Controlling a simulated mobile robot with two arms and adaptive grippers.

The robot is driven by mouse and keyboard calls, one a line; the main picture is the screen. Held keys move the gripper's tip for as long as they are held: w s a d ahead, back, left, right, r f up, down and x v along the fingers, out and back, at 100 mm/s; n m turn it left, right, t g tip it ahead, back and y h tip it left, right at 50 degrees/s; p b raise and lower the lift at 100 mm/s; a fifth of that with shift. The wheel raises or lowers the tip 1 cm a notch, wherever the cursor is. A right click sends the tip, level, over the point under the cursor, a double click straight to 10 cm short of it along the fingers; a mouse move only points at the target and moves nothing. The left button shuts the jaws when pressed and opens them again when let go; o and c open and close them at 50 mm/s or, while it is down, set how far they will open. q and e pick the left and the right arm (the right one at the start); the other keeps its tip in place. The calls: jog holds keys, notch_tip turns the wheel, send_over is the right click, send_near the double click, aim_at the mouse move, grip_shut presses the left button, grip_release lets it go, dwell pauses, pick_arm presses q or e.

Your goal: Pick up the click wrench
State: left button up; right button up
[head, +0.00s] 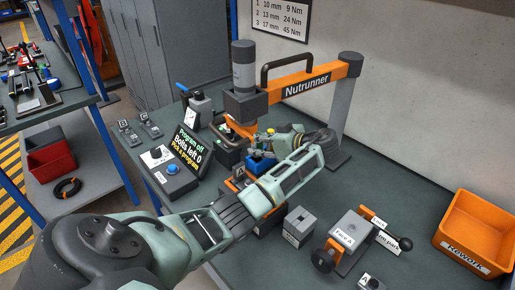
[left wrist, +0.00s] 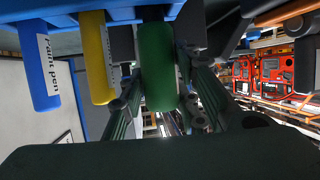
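My left gripper (head: 262,137) is over the bench in the head view, by a small blue holder (head: 261,164), with my own arm hiding much of that spot. In the left wrist view, a blue rack (left wrist: 85,10) runs along the top with handles hanging below it. A green handle (left wrist: 158,65) lies between the two fingers of my left gripper (left wrist: 160,80). I cannot tell whether the fingers touch it. Left of it hang a yellow handle (left wrist: 97,60) and a blue paint pen (left wrist: 38,70). No readable label marks the click wrench. My right gripper is not in view.
An orange nutrunner (head: 300,86) stands behind my left gripper. A control box (head: 178,168) reads "Program off". A Face A fixture (head: 350,230) and an orange rework bin (head: 480,232) are at the right.

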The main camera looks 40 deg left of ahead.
pick_arm(q)
jog(key=c, duration=0.6)
jog(key=shift+r, duration=0.1)
jog(key=shift+r, duration=0.1)
